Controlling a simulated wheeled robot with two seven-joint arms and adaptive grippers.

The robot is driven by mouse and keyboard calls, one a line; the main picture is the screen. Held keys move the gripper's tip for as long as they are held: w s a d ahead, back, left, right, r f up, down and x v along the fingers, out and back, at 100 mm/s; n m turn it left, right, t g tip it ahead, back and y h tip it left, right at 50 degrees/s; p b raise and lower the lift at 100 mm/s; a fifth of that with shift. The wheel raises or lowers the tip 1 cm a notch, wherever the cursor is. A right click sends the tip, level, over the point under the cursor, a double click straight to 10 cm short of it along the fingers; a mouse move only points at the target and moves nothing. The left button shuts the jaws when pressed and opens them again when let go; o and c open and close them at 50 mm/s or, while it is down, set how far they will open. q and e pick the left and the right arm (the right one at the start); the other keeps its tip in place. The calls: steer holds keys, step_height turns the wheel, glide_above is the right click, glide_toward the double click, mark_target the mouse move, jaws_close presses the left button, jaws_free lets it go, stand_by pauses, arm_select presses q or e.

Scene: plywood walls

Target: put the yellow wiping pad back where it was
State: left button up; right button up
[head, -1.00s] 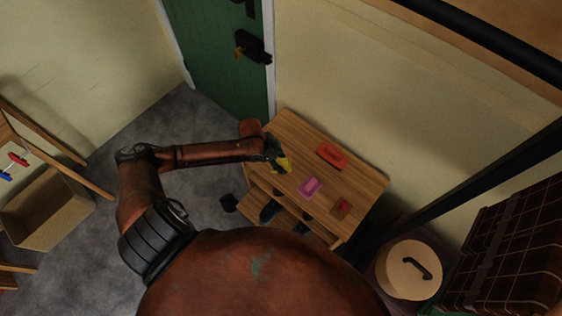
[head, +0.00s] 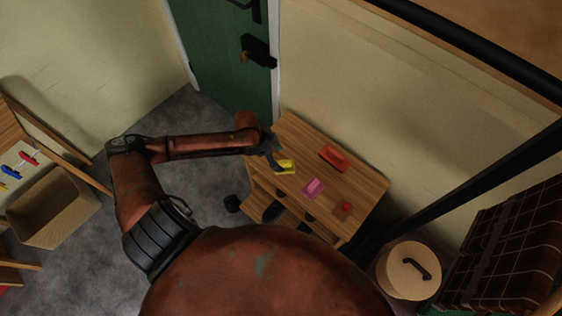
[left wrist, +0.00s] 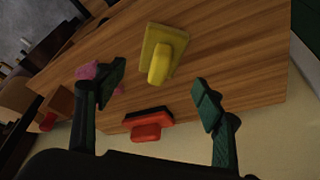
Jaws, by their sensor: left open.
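The yellow wiping pad (head: 288,167), a flat plate with a raised handle, lies on the wooden table top (head: 356,184) near its left end. In the left wrist view the yellow pad (left wrist: 163,52) is fully visible, handle towards the camera. My left gripper (head: 275,157) is close beside the pad in the head view. In the left wrist view my left gripper (left wrist: 157,88) is open with nothing between its fingers; the pad lies beyond the fingertips, apart from them. My right gripper is not in view.
A lower shelf holds dark items. A green door (head: 232,70) and a pale wall stand behind. A round-lidded container (head: 408,270) is at right.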

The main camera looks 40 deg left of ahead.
arm_select(q)
steer(key=p+v, duration=0.1)
steer(key=v, duration=0.4)
steer(key=shift+a+r, duration=0.1)
steer(key=shift+r, duration=0.1)
steer(key=shift+s+f, duration=0.1)
